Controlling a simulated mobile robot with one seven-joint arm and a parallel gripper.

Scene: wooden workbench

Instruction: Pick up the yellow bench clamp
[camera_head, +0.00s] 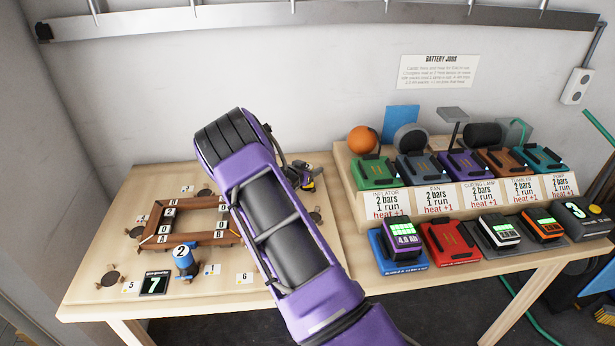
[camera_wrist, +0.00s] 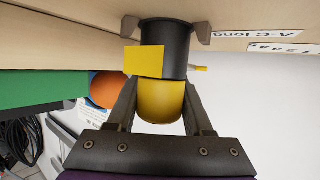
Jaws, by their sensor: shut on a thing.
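The yellow bench clamp (camera_wrist: 160,100) is in the middle of the wrist view, a rounded yellow body with a flat yellow plate and a dark cylinder beside it. My gripper (camera_wrist: 160,105) has one finger on each side of the yellow body and is shut on it. In the head view, the clamp (camera_head: 307,184) is a small yellow and black shape at the back right of the left board, partly hidden by my arm. My gripper (camera_head: 296,172) is small and dark there. I cannot tell whether the clamp touches the board.
A wooden frame (camera_head: 160,240) with number tags lies left of my arm, with a blue clamp (camera_head: 184,262) marked 2 at its front. A stepped rack (camera_head: 350,190) of coloured docks stands on the right. Wall and metal rail (camera_head: 330,20) are behind.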

